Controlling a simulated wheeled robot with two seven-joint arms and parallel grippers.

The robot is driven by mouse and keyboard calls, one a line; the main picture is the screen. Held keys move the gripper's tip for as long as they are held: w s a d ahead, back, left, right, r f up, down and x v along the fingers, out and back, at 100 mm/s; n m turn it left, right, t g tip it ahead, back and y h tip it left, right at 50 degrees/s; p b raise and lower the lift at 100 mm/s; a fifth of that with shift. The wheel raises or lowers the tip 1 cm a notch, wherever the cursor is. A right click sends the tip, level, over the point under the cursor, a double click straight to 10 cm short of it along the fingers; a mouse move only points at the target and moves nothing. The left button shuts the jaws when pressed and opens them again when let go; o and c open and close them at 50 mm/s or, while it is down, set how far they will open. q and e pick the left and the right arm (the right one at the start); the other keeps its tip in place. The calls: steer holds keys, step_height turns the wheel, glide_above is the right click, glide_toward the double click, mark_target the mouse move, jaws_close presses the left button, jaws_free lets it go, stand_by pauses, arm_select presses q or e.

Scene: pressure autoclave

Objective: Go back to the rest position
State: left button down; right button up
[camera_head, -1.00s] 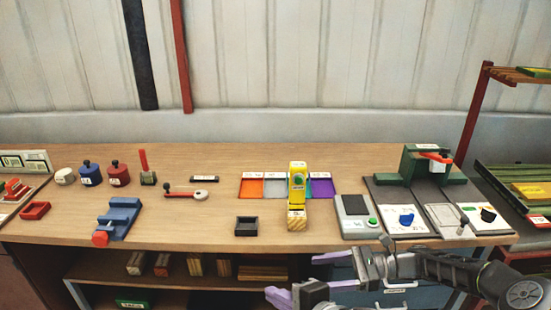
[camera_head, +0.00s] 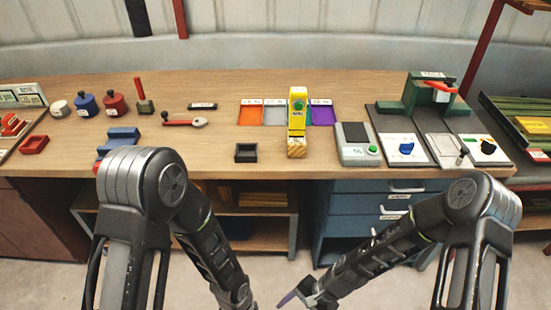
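My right arm comes in from the right, folded down in front of the drawers. Its gripper (camera_head: 300,298) shows only in part at the bottom edge, with one purple fingertip in view, so its opening cannot be judged. It is below and in front of the workbench (camera_head: 330,88), apart from everything on it. My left arm stands at the left front and slopes down to the bottom edge. Its gripper is out of the picture. My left arm hides part of the blue vise (camera_head: 122,135).
On the bench stand a yellow device (camera_head: 297,115), a black tray (camera_head: 246,153), a grey scale (camera_head: 356,142), a green fixture (camera_head: 425,95) and several small pots at the left. Blue drawers (camera_head: 375,215) and an open shelf lie below. Floor shows in front.

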arm_select(q)
steer(key=shift+s+a+f+n+t+h, duration=0.2)
steer(key=shift+f+n+t+h, duration=0.25)
steer(key=shift+n, duration=0.7)
steer(key=shift+s+a+f+n+t+h, duration=0.15)
steer(key=shift+f+n+t+h, duration=0.25)
steer(key=shift+n, duration=0.8)
steer(key=shift+s+a+f+n+t+h, duration=0.1)
steer(key=shift+a+f+n+t+h, duration=0.3)
steer(key=shift+n, duration=0.75)
arm_select(e)
steer(key=s+d+n+t+h, duration=0.1)
steer(key=s+d+n+h, duration=0.1)
steer(key=s+n, duration=0.4)
steer(key=shift+s+d+f+t, duration=0.3)
steer(key=shift+s+f, duration=0.15)
steer(key=shift+s, duration=0.35)
